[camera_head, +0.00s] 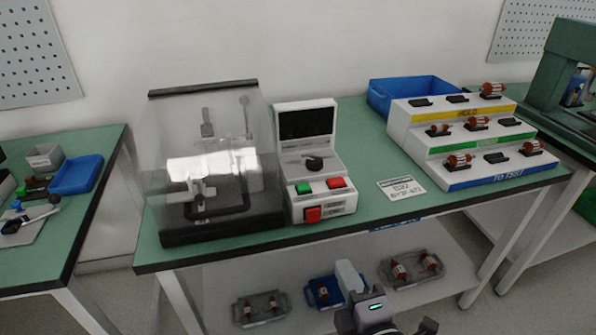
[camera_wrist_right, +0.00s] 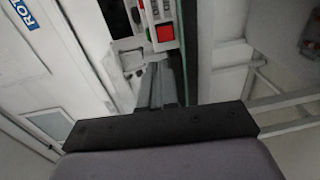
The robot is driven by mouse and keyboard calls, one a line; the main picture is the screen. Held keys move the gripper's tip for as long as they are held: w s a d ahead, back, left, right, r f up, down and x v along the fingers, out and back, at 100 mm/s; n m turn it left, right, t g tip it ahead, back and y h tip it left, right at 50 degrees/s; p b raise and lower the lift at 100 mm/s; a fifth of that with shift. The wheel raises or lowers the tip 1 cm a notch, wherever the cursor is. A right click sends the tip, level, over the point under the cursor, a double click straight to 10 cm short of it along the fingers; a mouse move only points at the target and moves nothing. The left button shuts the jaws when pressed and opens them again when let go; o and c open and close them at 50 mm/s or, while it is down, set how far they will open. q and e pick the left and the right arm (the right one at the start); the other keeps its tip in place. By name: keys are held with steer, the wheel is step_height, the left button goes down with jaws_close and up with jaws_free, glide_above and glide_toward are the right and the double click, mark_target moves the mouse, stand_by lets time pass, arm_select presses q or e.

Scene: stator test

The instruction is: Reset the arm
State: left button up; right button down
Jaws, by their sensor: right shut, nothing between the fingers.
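My right gripper (camera_head: 350,276) shows at the bottom centre of the head view, in front of the table edge and over the lower shelf. In the right wrist view its two grey fingers (camera_wrist_right: 159,86) lie together with nothing between them. They point toward the test station's control box (camera_head: 318,165), whose red button (camera_wrist_right: 165,33) shows beyond them. The fingers look apart from the box. My left gripper is in neither view.
A clear-covered tester (camera_head: 208,160) stands left of the control box. A stepped rack (camera_head: 470,140) with several stators stands right, a blue bin (camera_head: 385,98) behind it. The lower shelf (camera_head: 450,275) holds trays with stators. Open floor lies in front.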

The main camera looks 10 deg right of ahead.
steer(key=s+d+f+m+g+p, duration=0.1)
steer(key=s+d+f+m+g, duration=0.1)
steer(key=f+m, duration=0.6)
steer(key=s+d+f+m+g+y+p, duration=0.1)
steer(key=s+d+f+m+g+p, duration=0.1)
steer(key=s+f+m+g, duration=0.2)
steer(key=s+f+m, duration=0.3)
steer(key=f+m, duration=0.1)
steer(key=shift+s+d+f+g+y, duration=0.15)
steer(key=shift+s+d+g+y, duration=0.15)
steer(key=shift+g, duration=0.1)
